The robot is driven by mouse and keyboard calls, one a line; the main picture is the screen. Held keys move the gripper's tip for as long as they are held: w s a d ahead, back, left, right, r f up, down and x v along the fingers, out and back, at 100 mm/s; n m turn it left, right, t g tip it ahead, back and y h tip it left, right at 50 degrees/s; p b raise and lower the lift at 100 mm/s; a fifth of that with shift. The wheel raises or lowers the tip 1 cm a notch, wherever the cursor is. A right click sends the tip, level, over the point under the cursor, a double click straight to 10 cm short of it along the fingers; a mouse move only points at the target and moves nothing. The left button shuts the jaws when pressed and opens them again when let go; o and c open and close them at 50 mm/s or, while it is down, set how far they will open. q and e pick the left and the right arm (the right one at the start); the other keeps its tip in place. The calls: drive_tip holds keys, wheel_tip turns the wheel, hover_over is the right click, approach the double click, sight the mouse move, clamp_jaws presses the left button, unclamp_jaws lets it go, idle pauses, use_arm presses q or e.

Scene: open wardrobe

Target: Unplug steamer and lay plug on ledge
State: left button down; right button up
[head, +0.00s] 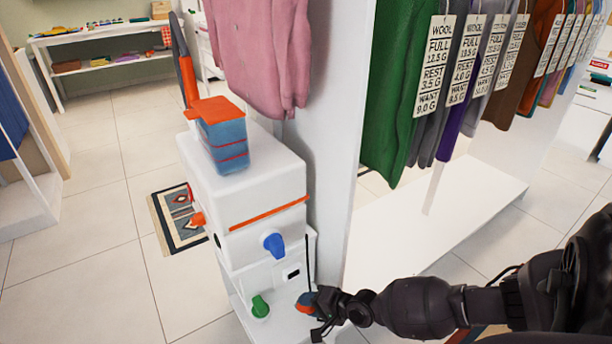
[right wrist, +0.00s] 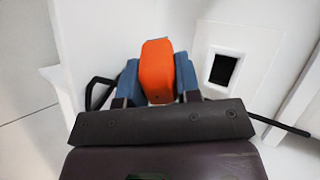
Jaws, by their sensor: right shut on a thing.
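The white steamer (head: 240,190) stands at the centre of the head view, with a blue tank and orange lid on top. My right gripper (head: 308,301) is low at the steamer's front right. In the right wrist view its blue-padded fingers (right wrist: 158,82) are shut on the orange plug (right wrist: 157,65). The socket is a dark square opening in a white frame (right wrist: 222,70), right of the plug and apart from it; it also shows in the head view (head: 292,273). A white ledge (head: 283,327) lies below the socket, under the gripper. My left gripper is out of view.
A blue knob (head: 274,245) and a green knob (head: 260,306) stick out of the steamer's front. A white wardrobe panel (head: 338,150) stands close at the right, with hanging clothes beyond. A patterned mat (head: 175,228) lies on the open tiled floor at left.

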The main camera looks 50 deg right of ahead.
wheel_tip(320, 180, down, 3)
drive_tip(key=shift+s+f+b, duration=0.1)
drive_tip(key=shift+s+b, duration=0.05)
drive_tip(key=shift+b, duration=0.7)
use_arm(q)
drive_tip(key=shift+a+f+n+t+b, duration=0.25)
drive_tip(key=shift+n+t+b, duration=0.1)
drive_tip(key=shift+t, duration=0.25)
use_arm(e)
drive_tip(key=shift+f, duration=0.35)
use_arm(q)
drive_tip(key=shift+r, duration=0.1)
use_arm(e)
drive_tip(key=o, duration=1.1)
drive_tip(key=shift+o, duration=0.4)
